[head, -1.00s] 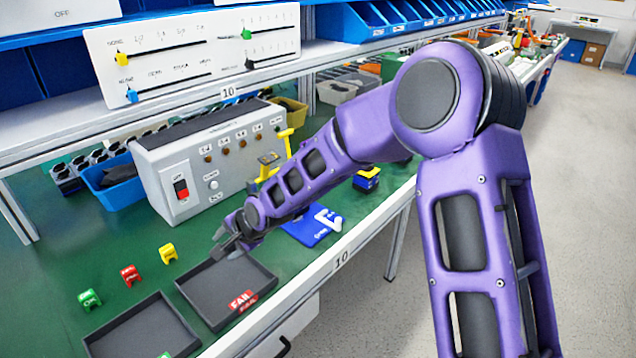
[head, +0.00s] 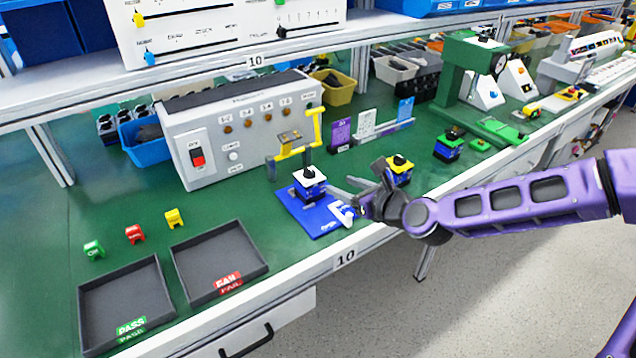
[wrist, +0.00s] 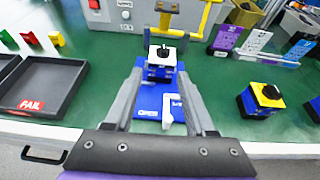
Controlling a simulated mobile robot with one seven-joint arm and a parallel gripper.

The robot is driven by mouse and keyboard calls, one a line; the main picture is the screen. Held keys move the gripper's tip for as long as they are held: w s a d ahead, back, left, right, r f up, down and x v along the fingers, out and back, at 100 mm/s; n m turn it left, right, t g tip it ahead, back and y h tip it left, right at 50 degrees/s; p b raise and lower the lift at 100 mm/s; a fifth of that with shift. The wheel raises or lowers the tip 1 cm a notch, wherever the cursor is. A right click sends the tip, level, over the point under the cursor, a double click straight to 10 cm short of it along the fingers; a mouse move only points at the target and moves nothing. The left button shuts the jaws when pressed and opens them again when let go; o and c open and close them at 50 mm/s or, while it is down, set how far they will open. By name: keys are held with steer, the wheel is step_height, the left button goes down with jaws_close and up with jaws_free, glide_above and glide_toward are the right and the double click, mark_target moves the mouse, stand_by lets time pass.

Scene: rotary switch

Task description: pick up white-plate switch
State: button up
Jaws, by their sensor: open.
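The white-plate switch (head: 309,178) has a blue body, a white top plate and a black knob. It sits upright at the back of a blue fixture base (head: 318,218) that carries a white lever clamp (head: 343,214). My gripper (head: 346,192) is open and empty, just to the right of the switch in the head view. In the wrist view the switch (wrist: 162,60) lies ahead, beyond and between the two open fingers (wrist: 157,92). The fingers do not appear to touch it.
A yellow-plate switch (head: 399,168) stands close behind my gripper, and a green-plate one (head: 449,143) stands further right. A yellow-handled post (head: 302,140) rises behind the fixture. The PASS tray (head: 126,293) and FAIL tray (head: 218,258) lie at left.

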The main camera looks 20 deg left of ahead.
steer(key=b, duration=0.2)
glide_toward(311, 170)
steer(key=x, duration=0.5)
steer(key=shift+s+a+r, duration=0.1)
steer(key=shift+s+a, duration=0.1)
steer(key=shift+s, duration=0.05)
steer(key=shift+w+d+b+x, duration=0.1)
steer(key=shift+b+x, duration=0.1)
steer(key=shift+x, duration=1.3)
steer(key=shift+w+d+b+x, duration=0.1)
steer(key=shift+d+b+x, duration=0.05)
steer(key=shift+x, duration=1.3)
jaws_close()
